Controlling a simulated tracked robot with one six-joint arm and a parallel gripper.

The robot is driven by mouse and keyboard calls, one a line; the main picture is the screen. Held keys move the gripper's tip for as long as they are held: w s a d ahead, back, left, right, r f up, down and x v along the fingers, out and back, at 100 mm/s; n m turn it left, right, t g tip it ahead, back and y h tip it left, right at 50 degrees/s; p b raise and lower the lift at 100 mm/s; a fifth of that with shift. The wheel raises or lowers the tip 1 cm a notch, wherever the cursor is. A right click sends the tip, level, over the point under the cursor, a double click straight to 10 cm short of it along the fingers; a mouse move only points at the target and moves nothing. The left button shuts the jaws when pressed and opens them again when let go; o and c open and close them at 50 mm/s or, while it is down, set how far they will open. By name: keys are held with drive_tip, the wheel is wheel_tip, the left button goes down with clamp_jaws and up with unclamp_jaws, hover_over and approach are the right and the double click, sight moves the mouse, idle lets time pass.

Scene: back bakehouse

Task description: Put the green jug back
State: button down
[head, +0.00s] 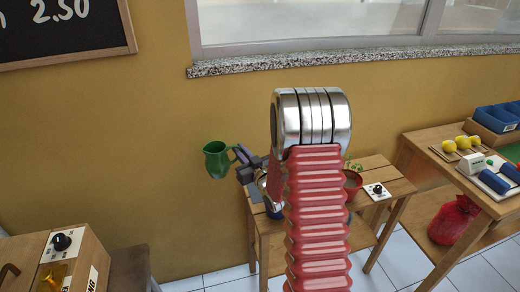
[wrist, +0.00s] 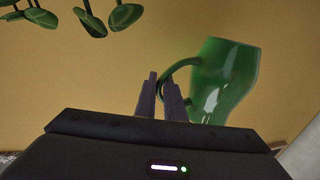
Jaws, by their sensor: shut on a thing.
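The green jug (head: 216,161) is held in the air in front of the yellow wall, left of the small wooden table. My gripper (head: 238,157) is on its right side, shut on its handle. In the wrist view the jug (wrist: 222,82) hangs to the right of my fingers (wrist: 162,88), with its curved handle between them. The body of the jug is clear of the fingers. In the head view it looks roughly upright, slightly tilted. My red arm hides part of the small table.
The small wooden table (head: 372,163) bears a red pot (head: 352,184) with a green plant and a white box with a black knob (head: 377,191). A bigger table at right holds lemons (head: 462,142) and blue trays (head: 497,117). A wooden box with a knob (head: 62,242) stands lower left.

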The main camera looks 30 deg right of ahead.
sight(211, 159)
drive_tip(key=a, duration=0.3)
drive_tip(key=w+a, duration=0.1)
drive_tip(key=a, duration=0.6)
drive_tip(key=shift+w+a+f, duration=0.15)
drive_tip(key=shift+w+a, duration=0.15)
drive_tip(key=s+a, duration=0.1)
drive_tip(key=a, duration=1)
drive_tip(key=shift+a+f+y, duration=0.3)
drive_tip(key=shift+a+f, duration=0.05)
drive_tip(key=shift+f, duration=0.05)
drive_tip(key=shift+s, duration=0.2)
